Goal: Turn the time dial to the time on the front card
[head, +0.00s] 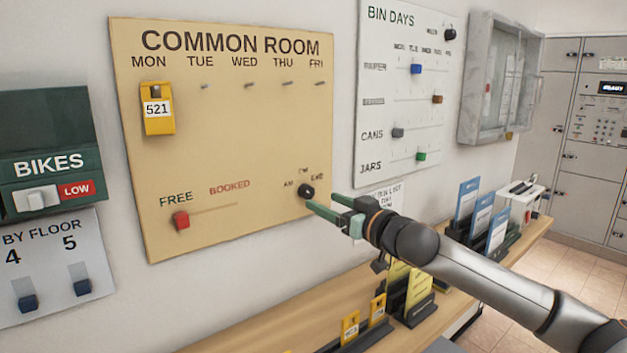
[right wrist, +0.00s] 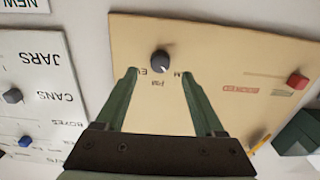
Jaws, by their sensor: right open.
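The tan COMMON ROOM board (head: 240,120) hangs on the wall. Its round black time dial (head: 306,191) sits at the lower right, with AM, PM and evening marks around it. My right gripper (head: 322,203) is open just right of the dial. In the right wrist view the dial (right wrist: 161,61) lies just beyond and between the two green fingertips, apart from both. A small light pointer mark shows on its lower edge there; its exact setting is unclear. A yellow card (head: 420,287) stands in a dark holder on the ledge; its writing is unreadable. My left gripper is out of view.
A red slider (head: 181,220) sits near FREE. The BIN DAYS board (head: 405,100) is to the right. Small yellow tags (head: 350,328) and blue cards (head: 483,215) stand on the wooden ledge (head: 270,325) below.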

